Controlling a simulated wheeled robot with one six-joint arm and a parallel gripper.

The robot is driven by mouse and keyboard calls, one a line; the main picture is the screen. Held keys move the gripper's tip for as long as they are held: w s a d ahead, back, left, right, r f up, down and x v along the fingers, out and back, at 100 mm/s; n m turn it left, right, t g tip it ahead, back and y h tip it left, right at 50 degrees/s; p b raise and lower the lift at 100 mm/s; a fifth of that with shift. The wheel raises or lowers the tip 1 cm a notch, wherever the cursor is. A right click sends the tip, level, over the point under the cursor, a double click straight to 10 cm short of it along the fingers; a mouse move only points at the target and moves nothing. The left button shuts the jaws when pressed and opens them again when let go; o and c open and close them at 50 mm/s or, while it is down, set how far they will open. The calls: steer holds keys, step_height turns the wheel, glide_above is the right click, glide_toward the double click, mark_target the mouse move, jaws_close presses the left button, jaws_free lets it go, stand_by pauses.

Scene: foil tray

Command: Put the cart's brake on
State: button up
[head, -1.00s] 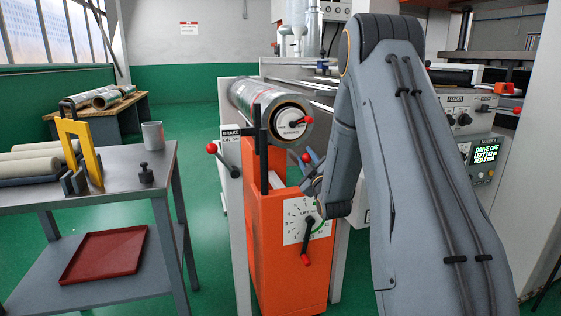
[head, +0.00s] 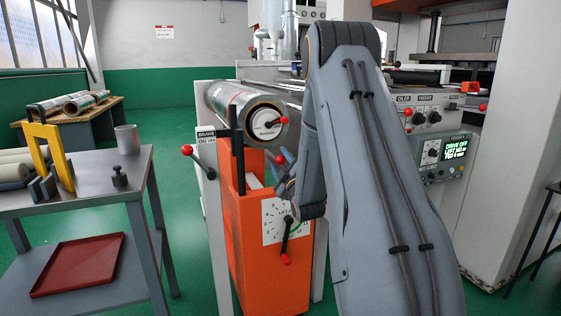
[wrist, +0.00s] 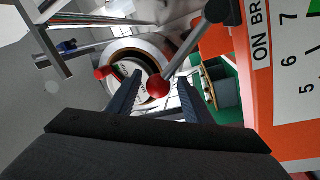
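The orange cart (head: 240,240) stands upright below a foil roll (head: 245,108) and has a white dial on its front. A lever with a red ball (head: 279,159) shows beside the cart's upper right, next to my gripper (head: 286,180). In the wrist view a red ball (wrist: 158,86) on a metal rod, with a black pivot at its top, appears between the fingertips of my gripper (wrist: 157,92). The fingers are apart; I cannot tell whether the ball lies between them or beyond. A label reading "ON BR" (wrist: 262,42) is partly cut off.
Another red-ball lever (head: 187,150) stands left of the cart, by a "BRAKE ON OFF" sign (head: 206,137). A dial lever (head: 288,232) points down on the cart's front. A grey table (head: 100,180) stands left, a control panel (head: 440,150) right. Green floor lies between table and cart.

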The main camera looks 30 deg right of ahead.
steer(key=v, duration=0.7)
steer(key=shift+s+a, duration=0.2)
steer(key=shift+s, duration=0.2)
stand_by(0.4)
